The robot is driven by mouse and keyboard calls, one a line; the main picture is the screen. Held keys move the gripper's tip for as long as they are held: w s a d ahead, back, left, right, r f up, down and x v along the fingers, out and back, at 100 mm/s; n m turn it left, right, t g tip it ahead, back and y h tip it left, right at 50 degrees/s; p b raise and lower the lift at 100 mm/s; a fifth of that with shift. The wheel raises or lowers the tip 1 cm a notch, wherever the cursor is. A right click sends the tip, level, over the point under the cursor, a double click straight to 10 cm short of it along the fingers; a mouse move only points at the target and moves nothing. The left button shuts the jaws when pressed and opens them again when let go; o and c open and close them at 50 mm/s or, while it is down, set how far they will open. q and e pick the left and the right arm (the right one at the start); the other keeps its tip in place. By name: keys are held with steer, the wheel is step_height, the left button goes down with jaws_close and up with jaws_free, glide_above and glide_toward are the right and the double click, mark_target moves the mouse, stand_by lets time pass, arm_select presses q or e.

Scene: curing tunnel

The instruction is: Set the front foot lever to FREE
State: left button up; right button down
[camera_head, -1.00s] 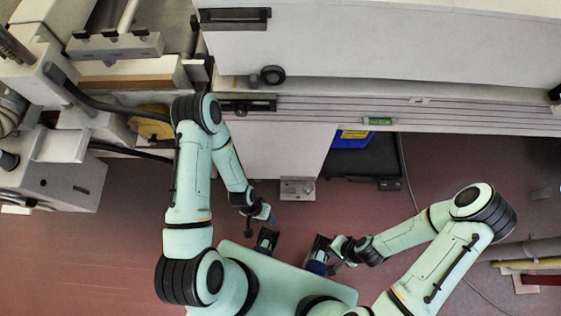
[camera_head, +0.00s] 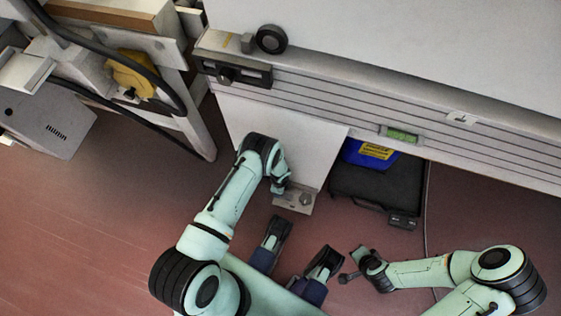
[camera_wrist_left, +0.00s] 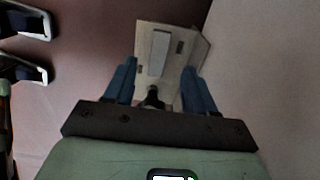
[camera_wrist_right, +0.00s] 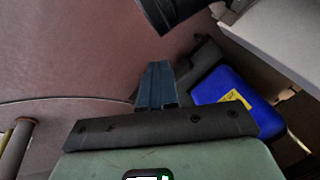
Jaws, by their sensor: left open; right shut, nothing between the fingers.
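The foot plate (camera_head: 297,200) is a pale metal bracket on the floor at the base of the white leg panel. In the left wrist view, the plate (camera_wrist_left: 180,47) has a raised light strip and small dark marks. A small dark knob-like part (camera_wrist_left: 152,97) shows low between the fingers; I cannot tell whether it is the lever or which setting it has. My left gripper (camera_head: 283,187) is at the plate's upper edge in the head view, open, its blue fingers (camera_wrist_left: 158,72) either side of the plate's near part. My right gripper (camera_head: 347,277) is shut and empty, away from the foot; its fingers (camera_wrist_right: 157,84) are together.
The white leg panel (camera_head: 270,135) rises beside the foot under the long machine body (camera_head: 400,60). A black case (camera_head: 375,187) and blue box (camera_head: 368,155) lie right of the foot. Black hoses (camera_head: 120,120) run at left. The red floor (camera_head: 110,220) is open at lower left.

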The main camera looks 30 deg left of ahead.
arm_select(q)
step_height(320, 180, down, 3)
steer(key=shift+r+b, duration=0.15)
steer(key=shift+b, duration=0.15)
step_height(320, 180, down, 4)
steer(key=shift+r+b, duration=0.15)
steer(key=shift+b, duration=0.55)
steer(key=shift+f, duration=0.5)
arm_select(e)
steer(key=shift+g, duration=0.6)
steer(key=shift+s+d+f, duration=0.2)
steer(key=shift+s+f, duration=0.25)
steer(key=shift+f, duration=0.35)
steer(key=shift+s+d+f, duration=0.25)
steer(key=shift+s+f, duration=0.2)
steer(key=shift+f, duration=0.3)
steer(key=shift+s+d+f, duration=0.2)
steer(key=shift+s+f, duration=0.25)
steer(key=shift+f, duration=0.35)
arm_select(q)
jaws_close()
